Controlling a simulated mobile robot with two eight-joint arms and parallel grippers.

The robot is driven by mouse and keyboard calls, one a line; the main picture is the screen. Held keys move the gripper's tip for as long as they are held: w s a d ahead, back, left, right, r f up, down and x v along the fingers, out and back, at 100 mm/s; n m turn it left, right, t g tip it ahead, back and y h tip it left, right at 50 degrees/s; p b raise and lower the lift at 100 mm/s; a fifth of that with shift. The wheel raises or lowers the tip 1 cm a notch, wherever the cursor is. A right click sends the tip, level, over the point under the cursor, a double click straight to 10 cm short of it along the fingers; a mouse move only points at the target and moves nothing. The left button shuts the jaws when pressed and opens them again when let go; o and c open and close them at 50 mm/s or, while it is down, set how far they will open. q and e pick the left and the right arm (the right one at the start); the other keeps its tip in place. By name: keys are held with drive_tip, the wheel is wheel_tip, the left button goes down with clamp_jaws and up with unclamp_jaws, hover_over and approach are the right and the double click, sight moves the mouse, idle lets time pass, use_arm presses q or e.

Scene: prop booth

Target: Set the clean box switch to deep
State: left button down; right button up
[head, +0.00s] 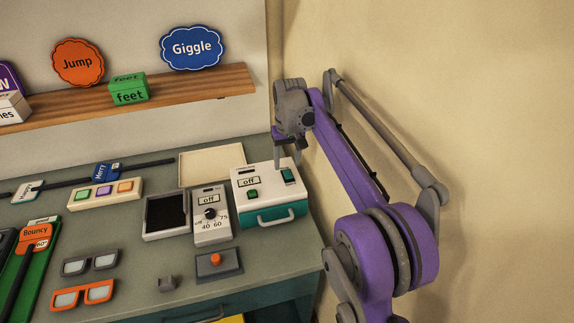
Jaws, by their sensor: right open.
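A white box with a teal drawer front and a grey handle (268,213) stands at the back right of the counter. Its small display reads "off". It has a green switch (253,194) near its middle and another green switch (288,175) at its right. No readable name marks it as the clean box, and I cannot read the switch positions. My right gripper (287,162) is open, pointing down just above the back right part of this box, close to the right switch. Whether a finger touches the box is unclear. My left gripper is not in view.
Left of the box stands a grey dial unit (212,215), also showing "off", beside a dark-screened tray (166,215). An orange-knobbed grey plate (218,264) lies in front. A cream panel (212,165) lies behind. The wall (470,120) is close on the right.

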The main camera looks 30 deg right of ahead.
sight(288, 174)
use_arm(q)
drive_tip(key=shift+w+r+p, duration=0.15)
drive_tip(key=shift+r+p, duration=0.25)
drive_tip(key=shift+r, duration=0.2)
use_arm(e)
wheel_tip(288, 174, up, 8)
drive_tip(key=shift+s, duration=0.4)
drive_tip(key=shift+a, duration=0.15)
